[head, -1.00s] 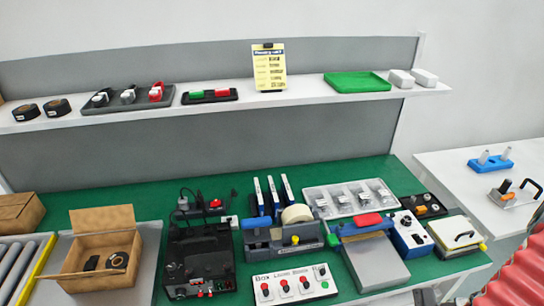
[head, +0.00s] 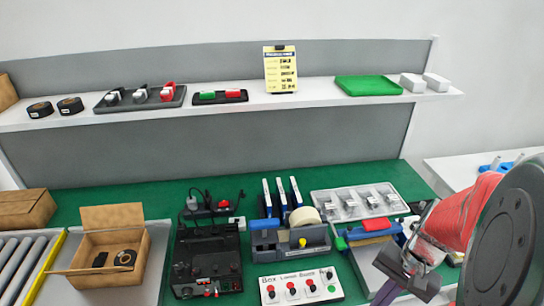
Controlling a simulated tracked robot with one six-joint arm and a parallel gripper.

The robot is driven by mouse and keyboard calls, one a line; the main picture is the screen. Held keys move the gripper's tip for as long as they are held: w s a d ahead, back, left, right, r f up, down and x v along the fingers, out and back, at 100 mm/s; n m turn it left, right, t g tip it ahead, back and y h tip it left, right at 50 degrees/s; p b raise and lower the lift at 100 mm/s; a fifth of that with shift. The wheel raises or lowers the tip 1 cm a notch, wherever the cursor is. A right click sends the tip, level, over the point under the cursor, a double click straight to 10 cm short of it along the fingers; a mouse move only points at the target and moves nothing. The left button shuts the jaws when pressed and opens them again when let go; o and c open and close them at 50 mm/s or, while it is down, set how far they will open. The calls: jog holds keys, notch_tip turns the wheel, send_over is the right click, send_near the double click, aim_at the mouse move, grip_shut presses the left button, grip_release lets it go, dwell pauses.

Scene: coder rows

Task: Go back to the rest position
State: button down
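My arm shows at the lower right in the head view, with a red covering and a large dark round joint. My gripper (head: 398,288) is at the arm's lower left end, in front of the right part of the green bench. It is small and partly cut off by the bottom edge. I cannot tell whether its fingers are open or shut, and no held object can be made out. The arm hides much of the bench's right end and the side table.
A white shelf (head: 310,93) runs above. Room between bench and shelf is free.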

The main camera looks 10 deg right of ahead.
jog(key=w+a+r+n+t+h, duration=0.3)
jog(key=a+r+n, duration=0.7)
jog(key=a+r, duration=0.6)
jog(key=w+r+t, duration=0.1)
jog(key=t, duration=0.1)
jog(key=shift+t, duration=0.4)
jog(key=shift+w+a, duration=0.1)
jog(key=shift+a, duration=0.05)
